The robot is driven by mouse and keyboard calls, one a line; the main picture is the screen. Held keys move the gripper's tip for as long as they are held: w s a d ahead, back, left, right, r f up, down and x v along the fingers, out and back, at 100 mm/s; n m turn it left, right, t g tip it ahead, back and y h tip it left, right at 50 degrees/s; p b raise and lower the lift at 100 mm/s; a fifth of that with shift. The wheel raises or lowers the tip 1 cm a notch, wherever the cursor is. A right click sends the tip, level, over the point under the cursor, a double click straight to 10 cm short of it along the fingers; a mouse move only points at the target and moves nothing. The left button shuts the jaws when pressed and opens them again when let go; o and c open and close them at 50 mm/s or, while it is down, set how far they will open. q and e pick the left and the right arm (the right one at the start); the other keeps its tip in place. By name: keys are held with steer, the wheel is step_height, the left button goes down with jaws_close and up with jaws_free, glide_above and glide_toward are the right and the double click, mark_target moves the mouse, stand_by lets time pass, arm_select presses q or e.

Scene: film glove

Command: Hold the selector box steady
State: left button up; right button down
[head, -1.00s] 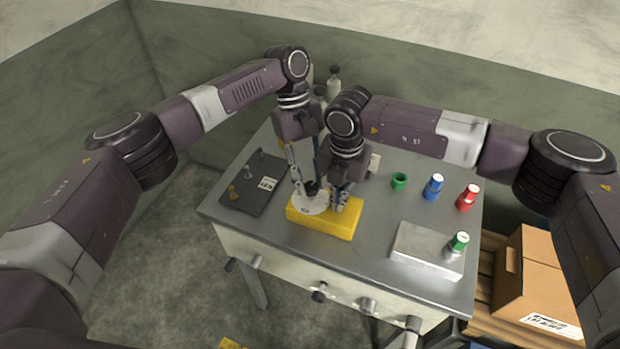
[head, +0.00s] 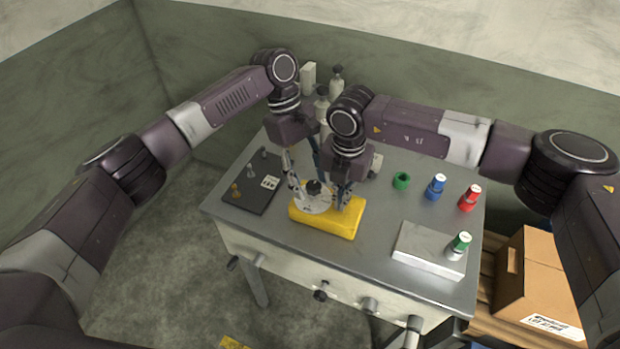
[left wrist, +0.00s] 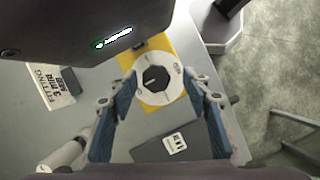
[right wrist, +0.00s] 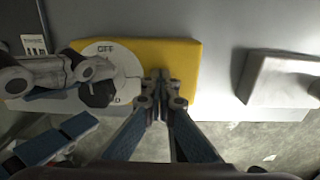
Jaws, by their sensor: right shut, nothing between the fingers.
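The selector box (head: 330,222) is a yellow block near the front edge of the grey table. It bears a round white plate (left wrist: 172,84) with a black knob (left wrist: 155,79); "OFF" is readable in the right wrist view. My left gripper (left wrist: 158,82) is open over the plate, with a finger to either side of the knob; I cannot tell whether it touches. My right gripper (right wrist: 161,80) is shut and empty, its fingertips together at the box (right wrist: 180,60), just right of the knob. In the head view, the right gripper (head: 342,203) partly hides the box's top.
A dark panel (head: 248,194) with small fittings lies left of the box. Bottles (head: 337,82) stand behind.

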arm_select(q)
steer(key=shift+d, duration=0.1)
arm_select(e)
steer(key=shift+s+d+f, duration=0.1)
steer(key=shift+d+f, duration=0.1)
steer(key=shift+f, duration=0.1)
arm_select(q)
steer(key=shift+w+r, duration=0.15)
steer(key=v, duration=1.1)
steer(key=shift+a+r, duration=0.2)
steer(key=shift+r, duration=0.15)
arm_select(e)
steer(key=shift+w+r, duration=0.25)
steer(key=shift+r, duration=0.85)
steer(key=shift+s+a+r, duration=0.1)
steer(key=shift+r, duration=1.35)
arm_select(q)
steer(key=shift+w+f, duration=0.1)
arm_select(e)
steer(key=shift+r, duration=0.1)
steer(key=shift+r, duration=0.1)
